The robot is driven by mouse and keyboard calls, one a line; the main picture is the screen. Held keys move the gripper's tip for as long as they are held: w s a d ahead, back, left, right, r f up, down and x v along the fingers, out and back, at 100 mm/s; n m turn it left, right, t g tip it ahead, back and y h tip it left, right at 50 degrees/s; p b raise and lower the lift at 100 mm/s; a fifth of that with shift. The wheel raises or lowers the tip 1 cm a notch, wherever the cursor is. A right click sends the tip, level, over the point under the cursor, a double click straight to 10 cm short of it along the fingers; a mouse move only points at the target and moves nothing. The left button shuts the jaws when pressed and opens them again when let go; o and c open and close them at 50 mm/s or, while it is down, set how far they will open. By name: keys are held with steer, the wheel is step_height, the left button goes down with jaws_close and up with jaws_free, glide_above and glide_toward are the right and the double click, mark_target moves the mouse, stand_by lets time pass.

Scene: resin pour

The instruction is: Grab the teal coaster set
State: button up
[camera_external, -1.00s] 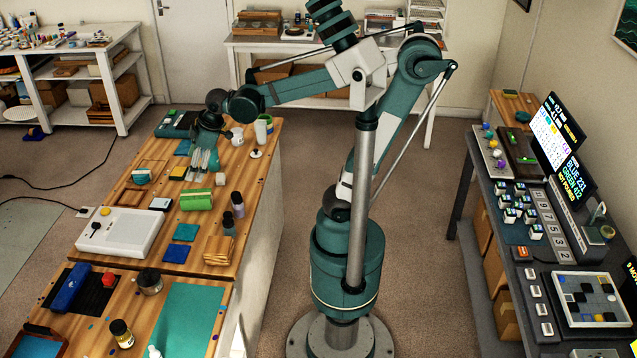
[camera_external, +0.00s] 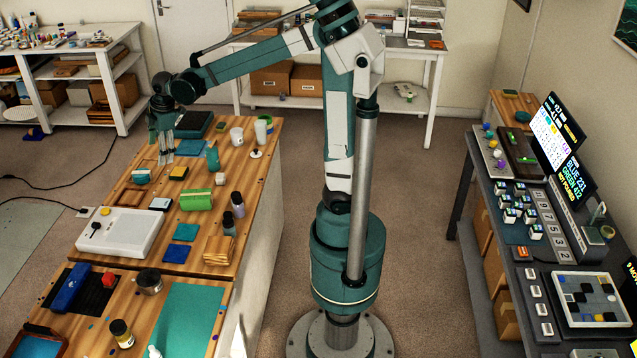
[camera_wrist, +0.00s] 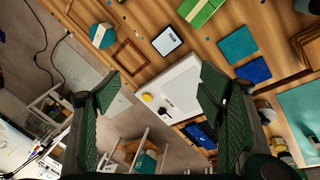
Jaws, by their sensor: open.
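A small teal bundle with a pale band, which looks like the teal coaster set (camera_external: 141,176), lies on the wooden bench near its left edge. It also shows at the upper left of the wrist view (camera_wrist: 102,36). My gripper (camera_external: 166,158) is above the bench's left edge, beyond the bundle and slightly right of it in the external view. In the wrist view my gripper (camera_wrist: 160,98) has its two green fingers wide apart with nothing between them. The bundle lies outside the fingers.
Near the bundle are an empty wooden frame (camera_external: 124,197), a green package (camera_external: 196,200) and a white device (camera_external: 120,232). Flat blue-teal squares (camera_external: 186,232) lie nearer the camera. A teal cylinder (camera_external: 212,158) and white cups (camera_external: 237,136) stand to the right.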

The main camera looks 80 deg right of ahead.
steer(key=w+d+f+n+g+p, duration=0.1)
steer(key=w+d+f+n+p, duration=0.2)
steer(key=w, duration=0.4)
steer(key=w+d+f+n+g, duration=0.1)
steer(key=w+d+f, duration=0.2)
steer(key=w+d, duration=0.35)
steer(key=n+g+p, duration=0.1)
steer(key=n+p, duration=0.2)
steer(key=n, duration=0.2)
glide_above(141, 172)
steer(key=shift+y, duration=0.3)
steer(key=f, duration=1.2)
steer(key=shift+a, duration=0.35)
steer(key=shift+w+d+f, duration=0.15)
steer(key=shift+d+f, duration=0.05)
steer(key=shift+f, duration=0.25)
steer(key=shift+f, duration=0.1)
steer(key=shift+f, duration=1.2)
steer(key=shift+f, duration=0.1)
steer(key=shift+f, duration=2.5)
